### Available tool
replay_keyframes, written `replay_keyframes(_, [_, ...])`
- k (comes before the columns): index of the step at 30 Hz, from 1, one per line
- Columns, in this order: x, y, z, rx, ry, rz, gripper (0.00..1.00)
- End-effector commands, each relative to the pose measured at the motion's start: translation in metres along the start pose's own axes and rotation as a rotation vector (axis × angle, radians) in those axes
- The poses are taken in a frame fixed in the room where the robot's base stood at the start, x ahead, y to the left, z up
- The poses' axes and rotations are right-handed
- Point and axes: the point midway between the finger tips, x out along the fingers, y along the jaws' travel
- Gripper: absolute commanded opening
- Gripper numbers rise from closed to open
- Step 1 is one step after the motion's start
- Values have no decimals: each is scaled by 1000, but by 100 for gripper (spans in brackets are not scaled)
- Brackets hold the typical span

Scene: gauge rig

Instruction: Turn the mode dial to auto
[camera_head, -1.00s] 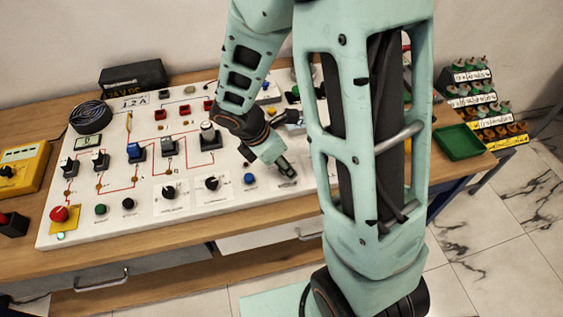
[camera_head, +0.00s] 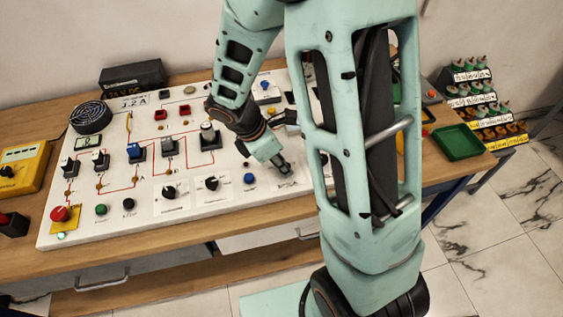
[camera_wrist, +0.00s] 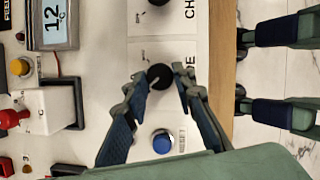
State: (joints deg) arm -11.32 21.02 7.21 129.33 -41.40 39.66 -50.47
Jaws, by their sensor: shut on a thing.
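The mode dial (camera_wrist: 160,77) is a round black knob on a white panel, beside a label partly reading "DE" in the wrist view. My gripper (camera_wrist: 161,79) has one finger on each side of it and is shut on it. A faint pale mark shows at the knob's lower left; its setting cannot be read.
A blue button (camera_wrist: 162,142) sits close to the dial, also seen in the head view (camera_head: 250,178). Another black knob (camera_wrist: 159,2) is at the wrist view's top. The bench's wooden edge (camera_wrist: 222,45) runs close by. A green tray (camera_head: 457,142) stands right.

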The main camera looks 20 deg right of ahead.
Motion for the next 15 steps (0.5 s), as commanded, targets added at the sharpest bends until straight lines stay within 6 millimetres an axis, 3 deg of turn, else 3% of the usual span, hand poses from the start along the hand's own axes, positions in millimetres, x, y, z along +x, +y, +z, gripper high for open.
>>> replay_keyframes(15, [0,4,2,446,-2,-185,0])
